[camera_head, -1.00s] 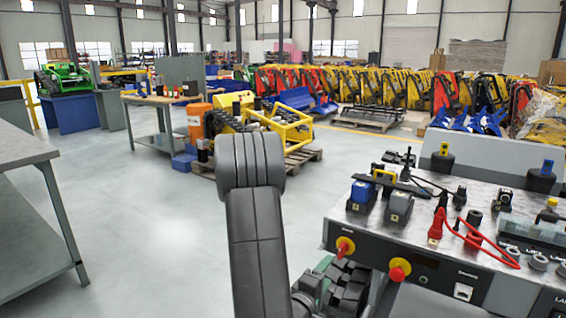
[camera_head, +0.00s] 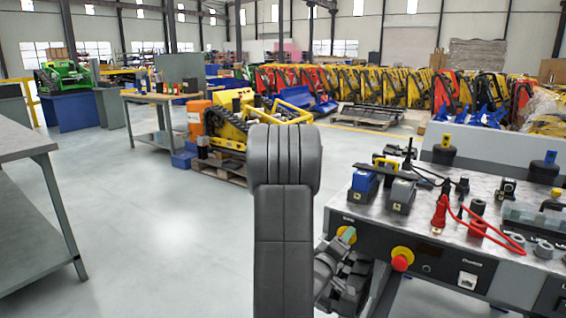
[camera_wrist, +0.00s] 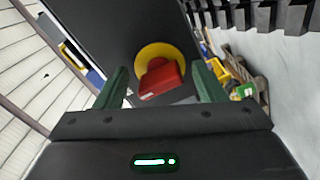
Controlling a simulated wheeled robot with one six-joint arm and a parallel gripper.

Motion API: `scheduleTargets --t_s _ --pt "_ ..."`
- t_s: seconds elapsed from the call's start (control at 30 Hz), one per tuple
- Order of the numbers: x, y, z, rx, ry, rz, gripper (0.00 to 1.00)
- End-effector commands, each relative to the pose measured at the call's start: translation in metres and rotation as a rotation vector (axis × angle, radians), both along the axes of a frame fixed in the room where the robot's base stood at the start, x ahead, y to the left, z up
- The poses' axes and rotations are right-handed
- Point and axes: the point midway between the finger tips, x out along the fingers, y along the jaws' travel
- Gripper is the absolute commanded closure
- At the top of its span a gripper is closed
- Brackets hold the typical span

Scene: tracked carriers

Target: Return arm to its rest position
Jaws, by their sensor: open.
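My gripper (camera_wrist: 160,67) is open in the wrist view, with its two green fingers apart. A red stop button (camera_wrist: 161,78) on a yellow ring shows between the fingers, on a dark panel. I cannot tell how far the button is from them, but nothing is visibly gripped. In the head view my arm rises in the lower middle. My gripper is partly hidden behind it, at the left end of the bench front, with a green fingertip in front of the left yellow-ringed button. A second red button (camera_head: 401,261) sits to its right, clear of the arm.
The control bench (camera_head: 466,262) at right carries a blue block (camera_head: 364,184), a grey block (camera_head: 401,194) and a red cable (camera_head: 487,231). A grey table (camera_head: 28,140) stands at left. A yellow tracked carrier (camera_head: 228,125) stands behind my arm. The floor at left centre is clear.

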Motion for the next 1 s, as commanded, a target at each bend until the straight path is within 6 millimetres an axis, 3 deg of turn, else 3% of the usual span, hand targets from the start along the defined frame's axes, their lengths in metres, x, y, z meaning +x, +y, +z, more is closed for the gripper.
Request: scheduleTargets --t_s 1.0 --pt "0.0007 0.0013 -0.0043 0.766 -0.521 0.0 0.36"
